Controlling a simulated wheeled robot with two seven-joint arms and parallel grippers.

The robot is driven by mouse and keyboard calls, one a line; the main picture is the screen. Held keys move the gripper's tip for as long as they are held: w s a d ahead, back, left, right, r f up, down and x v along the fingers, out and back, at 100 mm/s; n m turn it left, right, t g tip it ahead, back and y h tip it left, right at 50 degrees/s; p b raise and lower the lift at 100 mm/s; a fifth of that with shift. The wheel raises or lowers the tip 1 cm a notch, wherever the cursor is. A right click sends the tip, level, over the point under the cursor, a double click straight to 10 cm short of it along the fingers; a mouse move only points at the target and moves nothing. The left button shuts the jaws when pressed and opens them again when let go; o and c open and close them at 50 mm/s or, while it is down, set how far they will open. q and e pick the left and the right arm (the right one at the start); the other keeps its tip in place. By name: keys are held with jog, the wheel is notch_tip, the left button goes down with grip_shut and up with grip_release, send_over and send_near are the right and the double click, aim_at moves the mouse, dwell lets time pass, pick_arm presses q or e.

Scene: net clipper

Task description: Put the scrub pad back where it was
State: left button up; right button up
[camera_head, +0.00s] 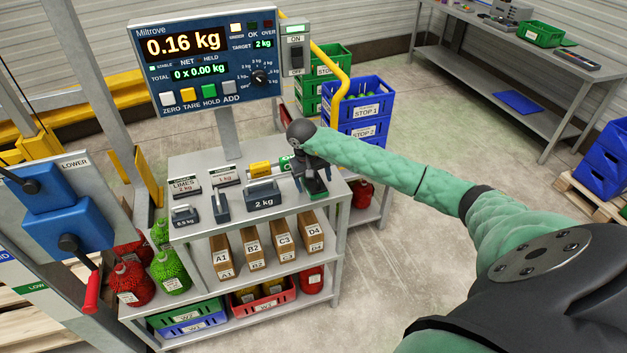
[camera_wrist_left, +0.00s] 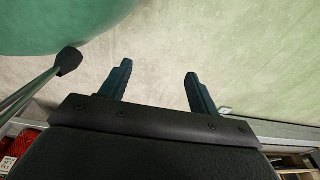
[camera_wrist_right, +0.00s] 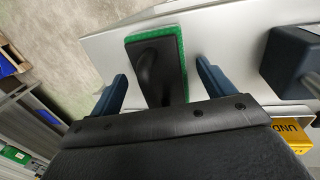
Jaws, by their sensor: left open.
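The scrub pad (camera_wrist_right: 174,50) is a black block with a raised handle on a green pad. In the right wrist view it lies over the bare grey table top, in line with my right gripper (camera_wrist_right: 160,68). That gripper's fingers are apart, with a gap to each side of the handle. In the head view the scrub pad (camera_head: 316,187) shows at the table's right end, under my right gripper (camera_head: 313,170), which partly hides it. My left gripper (camera_wrist_left: 158,68) is open and empty above bare floor; it is outside the head view.
The grey table (camera_head: 215,232) also holds a 2 kg weight (camera_head: 263,194), smaller weights, cards and a yellow block (camera_head: 261,169). The scale display (camera_head: 214,60) reads 0.16 kg. Blue crates (camera_head: 360,105) stand behind right.

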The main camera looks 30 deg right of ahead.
aim_at(308, 184)
pick_arm(q)
jog(key=shift+r, duration=0.1)
pick_arm(e)
jog(key=shift+r, duration=0.1)
jog(key=shift+r, duration=0.1)
jog(key=shift+r+b, duration=0.35)
jog(key=shift+b, duration=0.05)
pick_arm(q)
jog(key=w+d+r+b, duration=0.4)
jog(key=w+r+b, duration=0.1)
jog(key=r, duration=0.4)
jog(key=shift+w+d+r+g, duration=0.15)
jog(key=shift+w+r+g, duration=0.15)
jog(key=shift+w+r, duration=0.1)
pick_arm(e)
notch_tip(308, 184, up, 11)
jog(key=a, duration=0.2)
jog(key=shift+w, duration=0.25)
jog(key=shift+f, duration=0.1)
